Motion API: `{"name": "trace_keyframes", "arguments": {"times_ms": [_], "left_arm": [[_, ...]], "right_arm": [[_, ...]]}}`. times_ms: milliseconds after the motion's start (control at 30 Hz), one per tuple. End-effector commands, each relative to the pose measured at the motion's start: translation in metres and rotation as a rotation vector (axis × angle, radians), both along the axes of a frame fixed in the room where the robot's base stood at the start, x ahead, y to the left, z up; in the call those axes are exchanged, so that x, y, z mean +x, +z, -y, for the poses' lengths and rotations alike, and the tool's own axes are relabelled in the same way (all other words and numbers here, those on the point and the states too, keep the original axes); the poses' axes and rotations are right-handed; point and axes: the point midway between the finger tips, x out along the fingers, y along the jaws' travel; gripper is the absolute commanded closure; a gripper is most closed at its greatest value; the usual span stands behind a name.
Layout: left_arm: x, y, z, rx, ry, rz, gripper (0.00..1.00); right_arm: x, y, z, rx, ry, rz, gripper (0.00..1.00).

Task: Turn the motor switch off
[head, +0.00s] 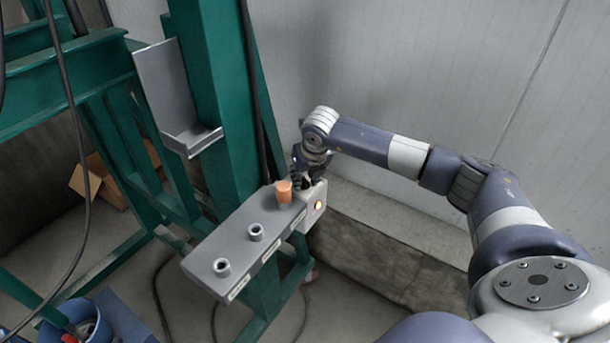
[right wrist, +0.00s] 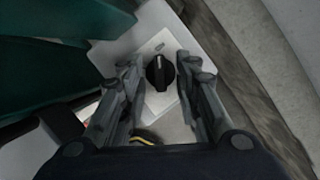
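The motor switch (right wrist: 159,73) is a black rotary knob on a pale plate, seen in the right wrist view. My right gripper (right wrist: 161,78) is open, with one finger on each side of the knob. Small gaps show between the fingers and the knob. In the head view my right gripper (head: 306,174) is at the far end of the grey control box (head: 238,232). There the knob is hidden behind the gripper and the box. My left gripper is not in view.
A green steel frame (head: 215,90) stands left; a low concrete ledge (head: 385,245) runs behind.

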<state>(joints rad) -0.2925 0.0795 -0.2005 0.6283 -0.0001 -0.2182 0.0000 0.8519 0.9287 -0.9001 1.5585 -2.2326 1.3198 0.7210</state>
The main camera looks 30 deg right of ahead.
Motion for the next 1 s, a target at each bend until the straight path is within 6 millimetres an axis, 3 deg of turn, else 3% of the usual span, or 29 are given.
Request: {"name": "trace_keyframes", "arguments": {"times_ms": [233, 367, 767, 1000], "left_arm": [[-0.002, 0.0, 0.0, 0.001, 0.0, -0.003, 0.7], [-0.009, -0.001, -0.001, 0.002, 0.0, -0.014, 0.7], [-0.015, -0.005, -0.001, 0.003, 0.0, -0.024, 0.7], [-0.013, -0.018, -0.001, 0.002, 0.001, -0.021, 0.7]], "right_arm": [[0.0, -0.001, 0.0, 0.0, 0.0, 0.0, 0.72], [0.0, -0.001, 0.0, 0.0, 0.0, 0.0, 1.0], [0.0, -0.002, 0.001, 0.001, 0.02, -0.001, 1.0], [0.0, -0.004, 0.002, -0.001, 0.13, -0.001, 1.0]]}}
